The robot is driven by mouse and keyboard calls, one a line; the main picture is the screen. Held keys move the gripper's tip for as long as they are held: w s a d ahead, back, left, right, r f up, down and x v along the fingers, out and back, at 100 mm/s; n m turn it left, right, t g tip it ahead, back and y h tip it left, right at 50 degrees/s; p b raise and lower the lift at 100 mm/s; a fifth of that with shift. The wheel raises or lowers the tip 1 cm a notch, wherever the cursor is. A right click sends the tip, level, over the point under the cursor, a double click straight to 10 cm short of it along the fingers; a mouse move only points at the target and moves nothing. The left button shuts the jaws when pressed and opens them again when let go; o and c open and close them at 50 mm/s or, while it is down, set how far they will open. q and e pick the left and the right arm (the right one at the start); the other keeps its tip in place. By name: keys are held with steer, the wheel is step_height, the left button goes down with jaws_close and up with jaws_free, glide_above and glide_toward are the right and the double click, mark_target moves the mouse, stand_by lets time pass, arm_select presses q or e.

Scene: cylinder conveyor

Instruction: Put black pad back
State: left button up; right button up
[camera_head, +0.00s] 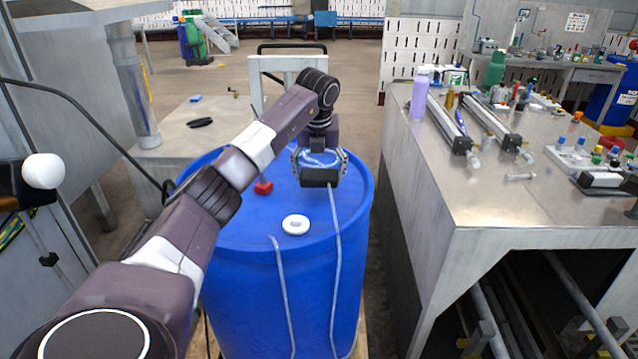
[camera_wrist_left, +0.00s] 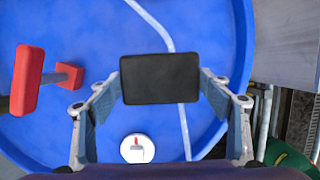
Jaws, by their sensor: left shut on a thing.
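My left gripper (camera_head: 320,164) is over the far right part of the blue drum's top (camera_head: 235,215). It is shut on the black pad (camera_head: 319,179), a small dark rectangular block held between its fingertips. In the left wrist view the black pad (camera_wrist_left: 160,79) sits between both fingers, with the drum top behind it. The head view does not show clearly whether the pad touches the drum. My right gripper is not in view.
A red T-shaped fitting (camera_head: 263,187) and a white cap (camera_head: 296,225) are on the drum top. A pale hose (camera_head: 335,255) runs down its front. A metal workbench (camera_head: 480,205) with parts stands right; a grey table (camera_head: 170,140) holding a dark object (camera_head: 200,122) stands left.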

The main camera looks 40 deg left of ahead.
mark_target(319, 176)
arm_select(q)
step_height(319, 176, down, 3)
steer(key=shift+f+p, duration=0.2)
steer(key=shift+p, duration=0.15)
steer(key=shift+f, duration=0.2)
steer(key=shift+f, duration=0.15)
steer(key=o, duration=1.1)
